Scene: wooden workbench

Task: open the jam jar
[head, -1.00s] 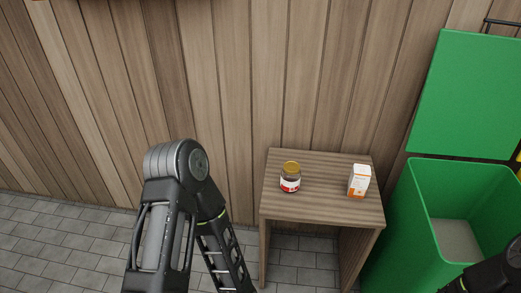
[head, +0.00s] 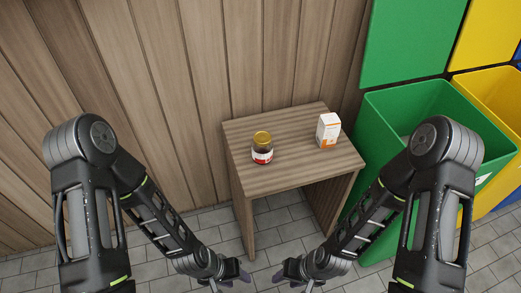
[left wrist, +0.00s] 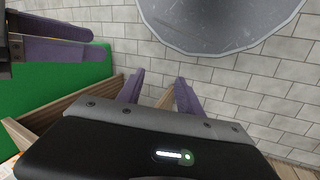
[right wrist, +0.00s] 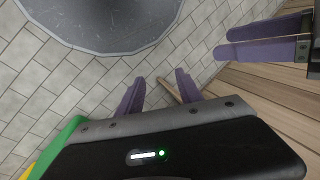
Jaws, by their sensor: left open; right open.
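The jam jar (head: 262,150) stands upright on the small wooden workbench (head: 290,176). It has a gold lid (head: 262,137) on top, a red and white label and dark contents. My left gripper (head: 243,274) is open and empty, in front of the bench and below its top in the head view. Its two purple fingers show apart in the left wrist view (left wrist: 158,90). My right gripper (head: 280,277) is open and empty, close to the left one. Its spread fingers show in the right wrist view (right wrist: 160,90). Neither gripper touches the jar.
A white and orange carton (head: 328,130) stands on the bench, right of the jar. A green bin (head: 390,112) with its lid raised is close on the bench's right, with a yellow bin (head: 497,95) beyond. A wooden wall (head: 190,70) is behind. The bench's front is clear.

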